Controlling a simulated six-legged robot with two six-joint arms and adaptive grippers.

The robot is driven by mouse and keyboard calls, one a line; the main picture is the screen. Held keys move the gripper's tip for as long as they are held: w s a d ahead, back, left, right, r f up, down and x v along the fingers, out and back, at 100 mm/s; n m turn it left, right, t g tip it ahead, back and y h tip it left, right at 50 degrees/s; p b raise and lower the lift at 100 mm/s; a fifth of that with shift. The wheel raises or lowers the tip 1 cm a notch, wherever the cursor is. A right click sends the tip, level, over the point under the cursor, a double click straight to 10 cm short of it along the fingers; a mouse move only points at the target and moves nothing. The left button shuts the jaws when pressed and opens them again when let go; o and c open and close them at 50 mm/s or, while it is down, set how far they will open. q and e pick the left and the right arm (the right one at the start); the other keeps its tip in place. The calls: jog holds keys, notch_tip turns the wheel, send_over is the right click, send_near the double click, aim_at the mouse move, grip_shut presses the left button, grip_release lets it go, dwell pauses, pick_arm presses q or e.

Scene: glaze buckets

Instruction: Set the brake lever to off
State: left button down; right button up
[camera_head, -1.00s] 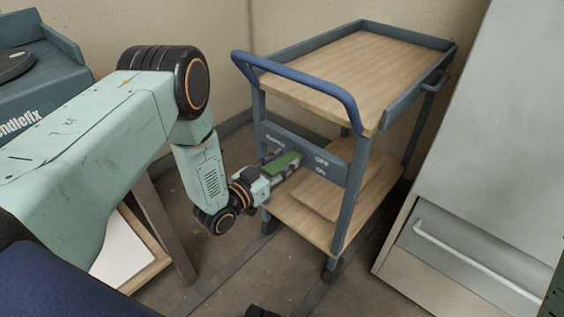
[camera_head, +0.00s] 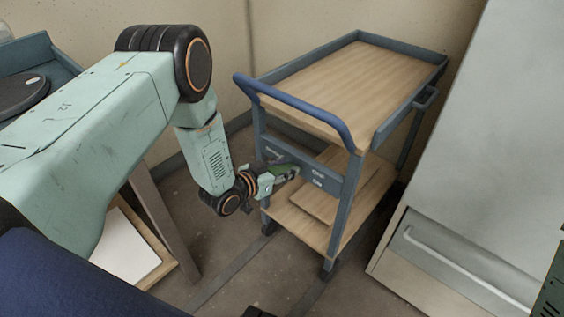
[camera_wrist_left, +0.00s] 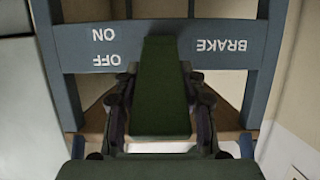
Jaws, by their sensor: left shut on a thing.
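The cart (camera_head: 343,225) is grey-blue with wooden shelves. A panel (camera_head: 340,186) on its near side is marked OFF above ON, with BRAKE at the left end. The green brake lever (camera_head: 287,172) sticks out from this panel, left of the OFF and ON marks. My left gripper (camera_head: 277,175) is shut on the lever. In the left wrist view the lever (camera_wrist_left: 160,85) lies between the two fingers (camera_wrist_left: 160,110), and the marks appear upside down. I cannot tell exactly which mark the lever lines up with. My right gripper is not in view.
The cart's blue push handle (camera_head: 295,100) rises above the gripper, and its top shelf (camera_head: 350,80) is empty. A light cabinet with a bar handle (camera_head: 455,265) stands to the right. A table leg (camera_head: 160,225) stands left of the gripper.

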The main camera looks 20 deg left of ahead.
pick_arm(q)
jog(key=shift+w+d+r+g+y+p, duration=0.1)
jog(key=shift+w+r+g+y+p, duration=0.15)
jog(key=shift+g+p, duration=0.35)
jog(key=shift+w+r+g+y+p, duration=0.1)
jog(key=shift+r+g+p, duration=0.25)
jog(key=shift+p, duration=0.3)
jog(key=shift+w+d+g+p, duration=0.1)
jog(key=shift+w+g+p, duration=0.05)
jog(key=shift+g+p, duration=0.3)
jog(key=shift+y, duration=0.25)
jog(key=c, duration=0.8)
grip_release()
jog(key=shift+o, duration=0.2)
jog(key=shift+r, duration=0.1)
jog(key=v, duration=1.2)
